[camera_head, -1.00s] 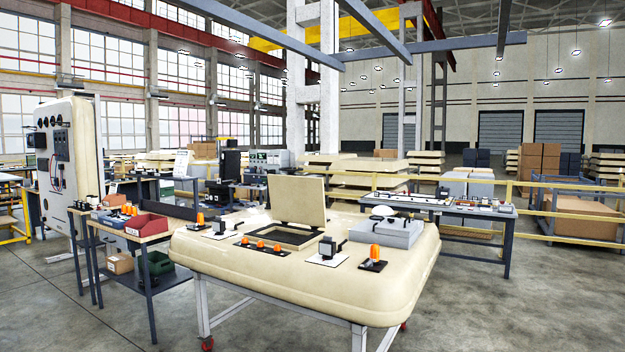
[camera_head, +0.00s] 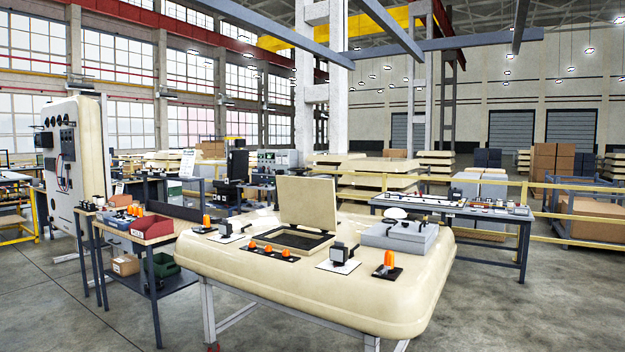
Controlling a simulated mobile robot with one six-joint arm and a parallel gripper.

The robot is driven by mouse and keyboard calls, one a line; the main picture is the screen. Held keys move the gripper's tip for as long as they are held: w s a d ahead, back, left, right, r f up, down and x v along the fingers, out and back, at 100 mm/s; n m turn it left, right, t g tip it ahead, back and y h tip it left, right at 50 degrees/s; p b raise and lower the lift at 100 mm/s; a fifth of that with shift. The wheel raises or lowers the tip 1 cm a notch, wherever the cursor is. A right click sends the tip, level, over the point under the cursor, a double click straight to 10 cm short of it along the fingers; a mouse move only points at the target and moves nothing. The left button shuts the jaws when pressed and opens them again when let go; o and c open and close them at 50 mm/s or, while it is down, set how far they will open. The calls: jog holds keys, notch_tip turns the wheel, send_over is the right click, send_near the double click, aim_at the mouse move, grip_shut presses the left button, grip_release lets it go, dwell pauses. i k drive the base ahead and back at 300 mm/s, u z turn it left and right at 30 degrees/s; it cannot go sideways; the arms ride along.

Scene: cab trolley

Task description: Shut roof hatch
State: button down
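The roof hatch lid (camera_head: 308,203) is a cream square panel standing upright, open, at the back edge of a dark-framed opening (camera_head: 296,240). The opening is in the top of the cream cab roof (camera_head: 350,300), which rests on a grey trolley frame (camera_head: 209,310). A row of orange lamps (camera_head: 268,248) lies in front of the opening. A black device on a white plate (camera_head: 339,257) sits to its right. My gripper is not in view.
A grey case with a white helmet (camera_head: 400,234) and an orange beacon (camera_head: 388,262) are on the roof's right side. A side table with a red bin (camera_head: 152,227) stands close at left. Another workbench (camera_head: 455,208) is behind right.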

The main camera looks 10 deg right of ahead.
aim_at(306, 201)
jog(key=u, duration=0.2)
jog(key=i, duration=1.35)
jog(key=z, duration=0.35)
